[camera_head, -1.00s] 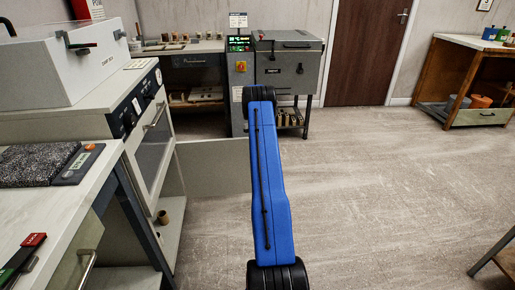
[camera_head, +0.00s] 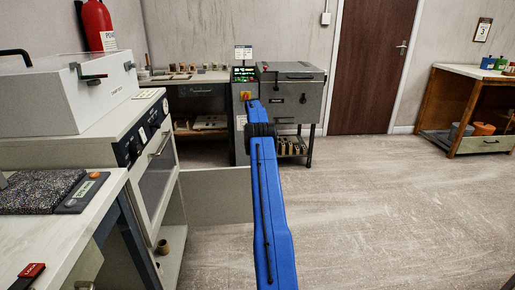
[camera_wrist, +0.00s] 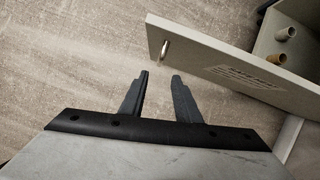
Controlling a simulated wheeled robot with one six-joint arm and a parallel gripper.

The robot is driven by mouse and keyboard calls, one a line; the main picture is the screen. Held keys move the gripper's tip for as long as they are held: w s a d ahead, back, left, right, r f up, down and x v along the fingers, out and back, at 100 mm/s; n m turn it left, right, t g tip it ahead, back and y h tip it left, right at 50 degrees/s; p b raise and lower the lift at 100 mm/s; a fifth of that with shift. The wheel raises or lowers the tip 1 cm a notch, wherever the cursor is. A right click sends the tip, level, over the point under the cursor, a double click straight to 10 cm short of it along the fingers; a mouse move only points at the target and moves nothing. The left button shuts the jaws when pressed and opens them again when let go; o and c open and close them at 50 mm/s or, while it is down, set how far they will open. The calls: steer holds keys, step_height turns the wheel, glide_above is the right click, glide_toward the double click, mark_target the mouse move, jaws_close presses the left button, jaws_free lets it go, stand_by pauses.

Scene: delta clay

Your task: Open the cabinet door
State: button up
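The cabinet door (camera_head: 216,196) is a plain grey-beige panel low down, standing out to the right from the cabinet under the grey-white machine. It stands ajar, and a brown cup shows in the open cabinet (camera_head: 172,258). In the wrist view the door (camera_wrist: 225,62) has a metal handle (camera_wrist: 165,50) near its free end and a printed label. My gripper (camera_wrist: 161,76) is open and empty, its two dark fingers apart. The fingertips are a short way from the handle in the picture and not around it. In the head view my gripper is hidden behind my blue arm.
A worktop (camera_head: 52,225) with a dark speckled slab stands at the left. A grey machine (camera_head: 288,98) stands at the back, and a wooden bench (camera_head: 452,105) at the right. The floor (camera_head: 390,200) in the middle and right is clear.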

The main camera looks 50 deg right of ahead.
steer(key=shift+v, duration=1.2)
steer(key=shift+a, duration=0.1)
